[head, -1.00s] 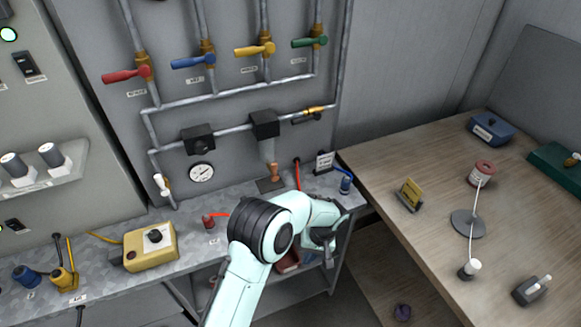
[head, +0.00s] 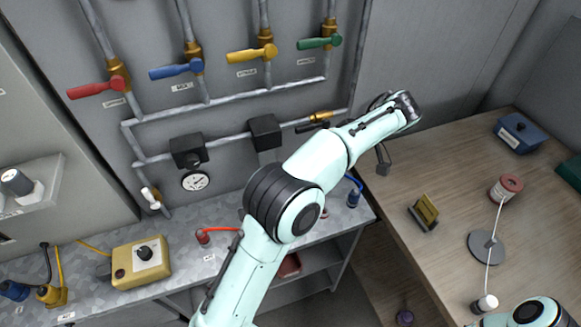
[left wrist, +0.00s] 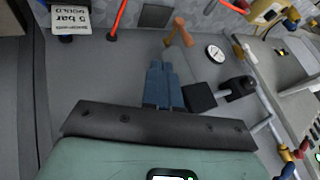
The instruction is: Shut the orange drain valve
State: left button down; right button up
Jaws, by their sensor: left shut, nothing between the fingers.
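An orange-brown T-shaped handle (left wrist: 178,32), which I take for the drain valve, shows in the left wrist view. It lies beyond my left gripper's fingertips, with a visible gap. In the head view my left arm hides that spot, below the black box on the wall pipe. My left gripper (left wrist: 158,66) is shut and empty. In the head view the left gripper (head: 383,160) hangs down from the raised wrist, in front of the wall near the wooden table's edge. My right gripper is out of view; only part of that arm shows at the bottom right.
Red (head: 97,89), blue (head: 176,70), yellow (head: 252,54) and green (head: 318,43) levers sit on the wall pipes. A gauge (head: 195,181) hangs lower. A yellow control box (head: 141,263) stands on the metal bench. The wooden table (head: 450,165) holds several objects. A sign (left wrist: 70,15) shows in the wrist view.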

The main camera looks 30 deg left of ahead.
pick_arm(q)
jog(key=shift+s, duration=0.2)
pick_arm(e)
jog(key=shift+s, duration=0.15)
pick_arm(q)
jog(key=s+a+f+b, duration=0.2)
jog(key=s+a+f, duration=0.2)
jog(key=a+f, duration=0.4)
jog(key=shift+a, duration=0.2)
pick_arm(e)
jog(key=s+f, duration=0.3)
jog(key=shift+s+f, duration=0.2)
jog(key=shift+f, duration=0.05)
pick_arm(q)
jog(key=shift+b, duration=0.3)
